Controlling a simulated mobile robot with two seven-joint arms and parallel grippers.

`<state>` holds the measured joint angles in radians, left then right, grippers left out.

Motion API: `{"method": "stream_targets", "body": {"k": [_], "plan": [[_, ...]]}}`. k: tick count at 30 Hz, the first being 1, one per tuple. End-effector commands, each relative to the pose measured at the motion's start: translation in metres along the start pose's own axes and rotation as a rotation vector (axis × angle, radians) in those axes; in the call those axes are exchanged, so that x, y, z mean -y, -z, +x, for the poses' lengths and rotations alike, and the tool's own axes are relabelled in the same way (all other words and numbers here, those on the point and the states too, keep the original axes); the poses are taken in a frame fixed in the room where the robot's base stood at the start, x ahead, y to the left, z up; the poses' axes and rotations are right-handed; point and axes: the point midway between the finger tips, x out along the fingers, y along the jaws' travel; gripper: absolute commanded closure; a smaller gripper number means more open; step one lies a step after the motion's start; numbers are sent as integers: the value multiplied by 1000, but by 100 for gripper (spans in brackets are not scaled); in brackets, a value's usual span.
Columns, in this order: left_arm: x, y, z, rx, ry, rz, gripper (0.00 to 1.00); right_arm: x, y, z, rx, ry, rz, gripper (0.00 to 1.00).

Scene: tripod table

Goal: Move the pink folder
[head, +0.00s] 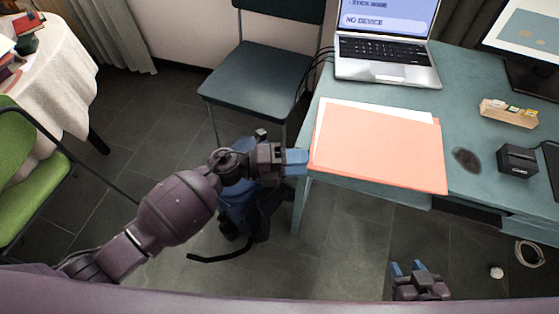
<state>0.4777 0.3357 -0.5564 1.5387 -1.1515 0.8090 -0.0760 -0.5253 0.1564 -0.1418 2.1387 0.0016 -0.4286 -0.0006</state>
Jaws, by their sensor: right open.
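The pink folder (378,147) lies flat on the teal table (462,105) near its front left corner, with white paper showing along its back and left edges. My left gripper (299,162) is at the folder's left edge, its blue fingertips pointing right at the table corner. The fingers look close together; I cannot tell whether they hold the folder's edge. My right gripper (407,268) is low in front of the table, apart from the folder, with its two blue fingers spread and nothing between them.
A laptop (385,62) stands behind the folder. To its right are a dark oval item (466,160), a black box (517,161), a wooden holder (508,113) and a monitor (527,45). A chair (258,82) stands left of the table. A blue item (240,213) is on the floor below my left arm.

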Motion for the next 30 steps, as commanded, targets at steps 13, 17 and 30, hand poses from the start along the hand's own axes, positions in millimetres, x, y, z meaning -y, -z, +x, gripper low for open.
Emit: {"method": "stream_targets", "body": {"k": [13,17,30], "plan": [[0,0,32,0,0,0,64,0,-1,1,1,0,0,57],[0,0,32,0,0,0,64,0,0,1,0,-1,0,57],[0,0,32,0,0,0,100,-1,0,1,0,-1,0,57]]}}
